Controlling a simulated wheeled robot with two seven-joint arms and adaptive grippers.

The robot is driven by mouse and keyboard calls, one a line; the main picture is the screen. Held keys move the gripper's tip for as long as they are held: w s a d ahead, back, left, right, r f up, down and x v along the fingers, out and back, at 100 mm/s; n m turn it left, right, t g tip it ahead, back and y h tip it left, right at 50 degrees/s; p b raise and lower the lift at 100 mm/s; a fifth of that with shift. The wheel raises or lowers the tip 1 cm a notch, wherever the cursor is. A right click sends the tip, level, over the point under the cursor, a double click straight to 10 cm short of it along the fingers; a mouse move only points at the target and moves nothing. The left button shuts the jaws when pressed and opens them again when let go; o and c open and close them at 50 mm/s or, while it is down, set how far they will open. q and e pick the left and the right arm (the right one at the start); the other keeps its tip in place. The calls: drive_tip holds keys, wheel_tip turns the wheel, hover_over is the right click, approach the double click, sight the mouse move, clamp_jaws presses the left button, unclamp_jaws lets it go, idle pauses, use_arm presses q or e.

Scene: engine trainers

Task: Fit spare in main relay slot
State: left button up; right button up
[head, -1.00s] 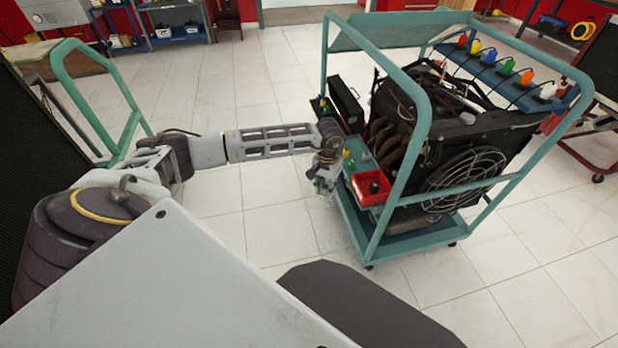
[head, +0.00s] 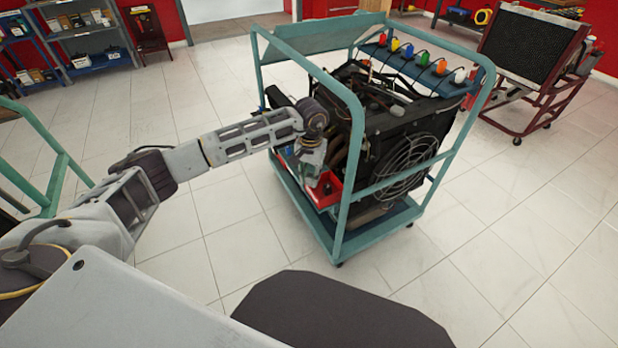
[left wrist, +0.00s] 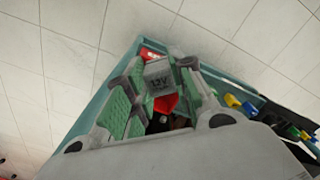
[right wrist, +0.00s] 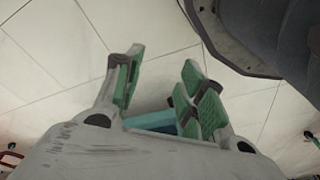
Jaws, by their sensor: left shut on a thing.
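My left gripper (head: 312,168) is over the near left side of the engine trainer (head: 372,130), just above a red tray (head: 330,198). In the left wrist view, this gripper (left wrist: 162,88) is shut on a grey relay (left wrist: 158,76) marked "12V". The red tray (left wrist: 152,53) shows behind and below the relay. I cannot make out the main relay slot; the arm and gripper hide that part of the trainer in the head view. My right gripper (right wrist: 160,70) is open and empty, seen only in the right wrist view.
The trainer's teal frame (head: 345,180) has an upright post close to my left gripper. Yellow and blue parts (left wrist: 240,103) stand along the trainer's edge. A fan guard (head: 408,160) faces the front. The tiled floor in front is clear.

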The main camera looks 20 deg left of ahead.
use_arm(q)
drive_tip(key=r+p, duration=0.3)
drive_tip(key=r, duration=0.1)
drive_tip(key=shift+s, duration=0.25)
drive_tip(key=r+p, duration=0.3)
drive_tip(key=r, duration=0.1)
drive_tip(key=shift+s+p, duration=0.25)
drive_tip(key=shift+p, duration=0.15)
wheel_tip(320, 180, up, 4)
drive_tip(key=p, duration=0.4)
wheel_tip(320, 180, up, 17)
drive_tip(key=p, duration=1.5)
hover_over(310, 176)
drive_tip(key=s, duration=0.4)
drive_tip(key=shift+r+p, duration=1.15)
drive_tip(key=shift+p, duration=0.05)
use_arm(e)
drive_tip(key=s+d, duration=0.3)
drive_tip(key=s, duration=0.8)
drive_tip(key=s+d, duration=0.4)
drive_tip(key=s, duration=0.7)
drive_tip(key=shift+r+g+h, duration=0.25)
drive_tip(key=shift+g+h, duration=0.05)
drive_tip(key=shift+h, duration=0.1)
use_arm(q)
drive_tip(key=shift+w, duration=0.1)
